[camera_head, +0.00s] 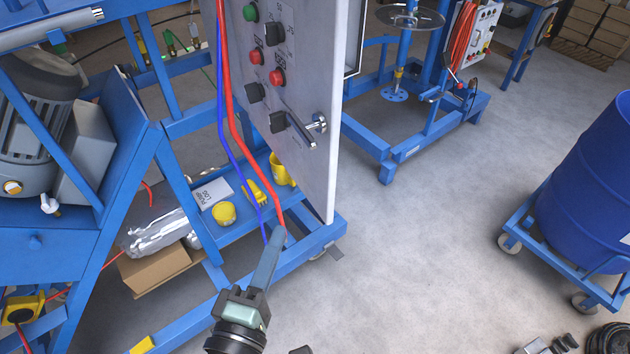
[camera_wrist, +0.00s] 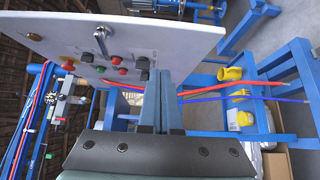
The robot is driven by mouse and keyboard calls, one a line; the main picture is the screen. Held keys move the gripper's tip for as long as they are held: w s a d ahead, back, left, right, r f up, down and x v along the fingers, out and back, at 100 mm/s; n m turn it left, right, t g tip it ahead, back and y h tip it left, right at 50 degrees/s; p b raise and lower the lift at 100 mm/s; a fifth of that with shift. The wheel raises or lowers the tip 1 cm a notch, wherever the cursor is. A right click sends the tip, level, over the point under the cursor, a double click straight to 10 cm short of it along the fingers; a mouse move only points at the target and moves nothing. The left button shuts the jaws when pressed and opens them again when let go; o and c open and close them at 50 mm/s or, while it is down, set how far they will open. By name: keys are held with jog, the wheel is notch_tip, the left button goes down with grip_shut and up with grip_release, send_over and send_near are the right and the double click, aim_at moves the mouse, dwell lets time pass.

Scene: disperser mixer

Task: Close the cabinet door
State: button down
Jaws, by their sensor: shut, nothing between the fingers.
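The cabinet door (camera_head: 310,88) is a pale grey panel with green and red buttons, black knobs and a metal handle (camera_head: 308,130). It stands open, with its lower corner out over the blue frame. In the wrist view the door (camera_wrist: 190,42) fills the upper left, its handle (camera_wrist: 103,34) near the far edge. My gripper (camera_head: 277,234) is shut and empty, below and left of the door's bottom edge in the head view. In the wrist view its fingertips (camera_wrist: 164,76) overlap the door's near edge; I cannot tell whether they touch. The cabinet interior is hidden.
Red (camera_head: 250,155) and blue (camera_head: 224,130) hoses hang beside the door, close to my gripper. The blue frame's shelf holds yellow cups (camera_head: 223,213) and a box sits below. A blue drum (camera_head: 592,190) stands on a wheeled dolly at right. The floor between is clear.

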jog(key=p, duration=0.2)
send_near(322, 176)
jog(key=w+a, duration=0.2)
jog(key=w, duration=0.2)
jog(key=d+p, duration=0.1)
jog(key=w+d, duration=0.1)
jog(key=shift+w+d+r+p, duration=0.1)
jog(key=shift+w+d+p, duration=0.2)
jog(key=shift+p, duration=0.1)
jog(key=shift+w+d, duration=0.2)
jog(key=shift+d, duration=0.2)
jog(key=shift+d, duration=0.15)
